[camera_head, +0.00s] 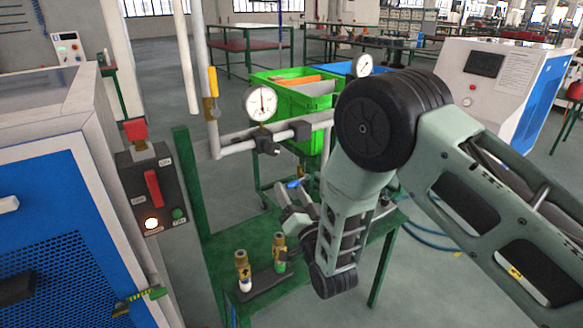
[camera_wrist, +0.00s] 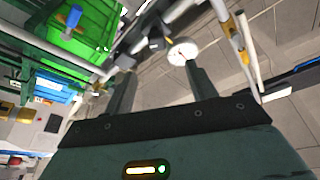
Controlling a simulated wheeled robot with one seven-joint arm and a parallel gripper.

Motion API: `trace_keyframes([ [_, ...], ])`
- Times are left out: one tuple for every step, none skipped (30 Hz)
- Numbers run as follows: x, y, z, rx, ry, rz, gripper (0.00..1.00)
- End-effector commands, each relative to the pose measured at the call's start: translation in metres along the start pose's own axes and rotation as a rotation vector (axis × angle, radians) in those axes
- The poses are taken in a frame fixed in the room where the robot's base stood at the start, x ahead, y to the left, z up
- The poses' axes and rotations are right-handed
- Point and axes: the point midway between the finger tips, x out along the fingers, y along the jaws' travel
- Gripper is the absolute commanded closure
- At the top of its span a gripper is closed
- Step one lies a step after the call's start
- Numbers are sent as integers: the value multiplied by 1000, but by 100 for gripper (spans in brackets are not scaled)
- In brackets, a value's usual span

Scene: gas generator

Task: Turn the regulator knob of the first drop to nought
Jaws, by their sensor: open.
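A black regulator (camera_head: 266,145) sits on the grey pipe, just under a round white gauge (camera_head: 261,103), left of centre in the head view. I cannot make out its knob's setting. My gripper (camera_head: 293,203) is below and slightly right of this regulator, partly hidden by my wrist. In the wrist view my gripper (camera_wrist: 160,70) is open, and its two fingers stand apart with nothing held. A gauge (camera_wrist: 183,50) shows beyond the fingertips, with dark fittings beside it. A second gauge (camera_head: 362,65) stands farther right, and my arm hides the pipe below it.
A yellow-handled valve (camera_head: 213,82) is on the upright pipe at left. A green table (camera_head: 215,245) with brass fittings (camera_head: 243,270) lies below. A switch box (camera_head: 151,190) and blue-white machine (camera_head: 60,270) stand left. Green crates (camera_head: 298,105) are behind the pipe.

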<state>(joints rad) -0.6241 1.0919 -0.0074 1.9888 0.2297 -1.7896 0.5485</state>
Motion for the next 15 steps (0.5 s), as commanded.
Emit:
trace_keyframes([
  [-5, 6, 8, 0, 21, -14, 44],
  [-6, 6, 8, 1, 33, -21, 44],
  [-6, 7, 8, 2, 42, -27, 44],
  [-6, 7, 8, 2, 47, -30, 44],
  [-4, 6, 7, 3, 51, -32, 44],
  [-2, 6, 6, 3, 53, -34, 44],
  [1, 6, 5, 3, 54, -34, 44],
  [5, 5, 5, 3, 54, -34, 44],
  [10, 4, 4, 3, 54, -34, 44],
  [15, 4, 4, 4, 54, -34, 44],
  [20, 4, 3, 4, 54, -34, 44],
  [28, 3, 2, 4, 53, -34, 44],
  [34, 3, 2, 3, 54, -34, 44],
  [41, 3, 2, 3, 53, -34, 44],
  [49, 2, 1, 3, 53, -35, 44],
])
